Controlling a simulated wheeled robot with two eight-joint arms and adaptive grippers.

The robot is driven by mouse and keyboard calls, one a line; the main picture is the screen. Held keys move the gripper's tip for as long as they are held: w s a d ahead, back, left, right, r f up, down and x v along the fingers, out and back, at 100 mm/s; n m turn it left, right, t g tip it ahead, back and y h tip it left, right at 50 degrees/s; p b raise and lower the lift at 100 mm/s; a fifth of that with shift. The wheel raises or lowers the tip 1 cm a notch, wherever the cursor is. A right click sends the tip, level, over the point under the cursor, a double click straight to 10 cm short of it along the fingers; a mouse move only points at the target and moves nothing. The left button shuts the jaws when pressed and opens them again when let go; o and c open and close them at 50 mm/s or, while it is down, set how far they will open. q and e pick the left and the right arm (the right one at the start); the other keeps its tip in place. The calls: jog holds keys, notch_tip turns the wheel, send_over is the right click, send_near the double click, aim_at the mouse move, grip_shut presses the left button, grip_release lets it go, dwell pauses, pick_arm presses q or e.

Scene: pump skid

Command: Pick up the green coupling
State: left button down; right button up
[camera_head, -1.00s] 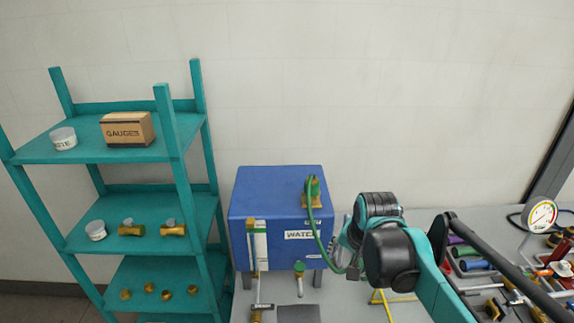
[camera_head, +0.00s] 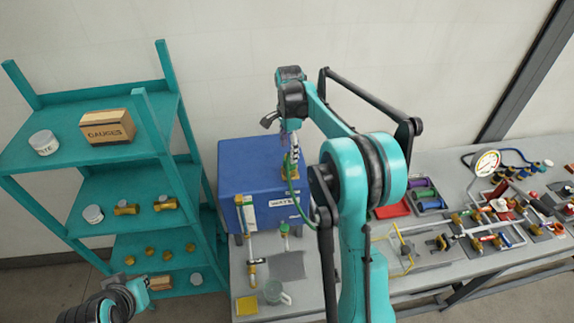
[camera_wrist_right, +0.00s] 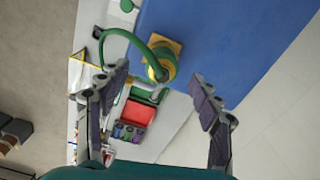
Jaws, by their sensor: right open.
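The green coupling (camera_wrist_right: 158,68) sits on a yellow base on top of the blue tank (camera_wrist_right: 210,30), with a green hose curving away from it. It shows between my spread fingers in the right wrist view. In the head view the tank is at the centre (camera_head: 240,165), and my right gripper partly hides the coupling above the yellow base (camera_head: 291,175). My right gripper (camera_head: 281,135) is open and empty, above the coupling; it also shows in the wrist view (camera_wrist_right: 155,92). My left gripper (camera_head: 108,303) is low at the left, its fingers unclear.
A teal shelf (camera_head: 75,108) with a gauges box (camera_head: 107,127), jars and brass fittings stands left of the tank. The wall is behind.

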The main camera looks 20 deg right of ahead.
aim_at(289, 156)
jog(key=f, duration=0.2)
jog(key=f+p, duration=0.1)
jog(key=f, duration=0.1)
jog(key=shift+w+d+f, duration=0.1)
jog(key=shift+w+f, duration=0.1)
jog(key=shift+f, duration=0.5)
grip_shut()
jog(key=shift+r, duration=0.45)
jog(key=r, duration=0.2)
jog(key=r+b, duration=0.1)
jog(key=shift+s+d+r, duration=0.3)
jog(key=shift+s+d, duration=0.05)
jog(key=s+d+r+b, duration=0.2)
jog(key=s+d+r, duration=0.4)
jog(key=s, duration=0.2)
jog(key=shift+s+d+r, duration=0.25)
jog(key=shift+d+r, duration=0.05)
jog(key=shift+d, duration=0.05)
